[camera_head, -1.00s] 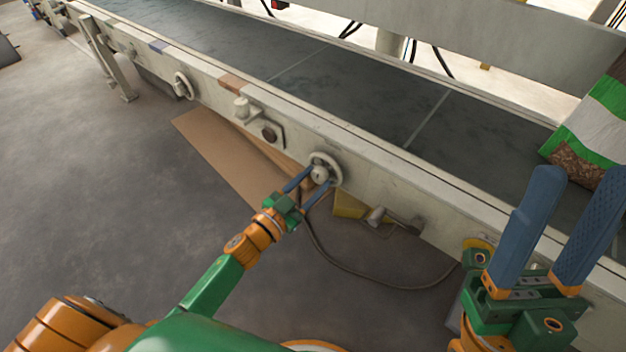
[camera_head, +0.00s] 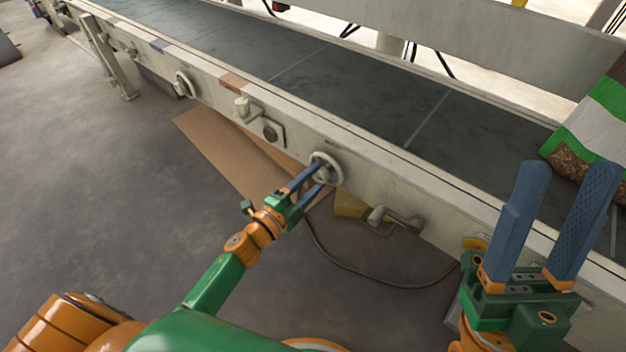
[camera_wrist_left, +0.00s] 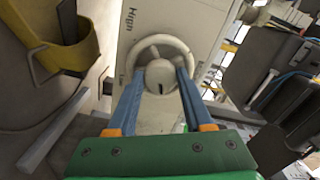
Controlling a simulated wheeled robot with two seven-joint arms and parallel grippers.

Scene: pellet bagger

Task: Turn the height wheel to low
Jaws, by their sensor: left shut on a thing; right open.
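The height wheel (camera_head: 327,169) is a pale round handwheel on the side rail of the conveyor. It also shows in the left wrist view (camera_wrist_left: 160,43), with a round hub carrying a dark mark. The word "High" is printed on the plate beside it; smaller lettering there is hard to read. My left gripper (camera_head: 313,177) is shut on the height wheel, its blue fingers on either side of the hub in the left wrist view. My right gripper (camera_head: 567,168) is open and empty at the right, in front of the belt.
The dark conveyor belt (camera_head: 350,95) runs behind the rail. A green and white bag (camera_head: 600,115) of pellets is at the right. Another handwheel (camera_head: 185,84) and a knob (camera_head: 270,131) are further left on the rail. A yellow holder (camera_head: 348,205) and a cable hang below.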

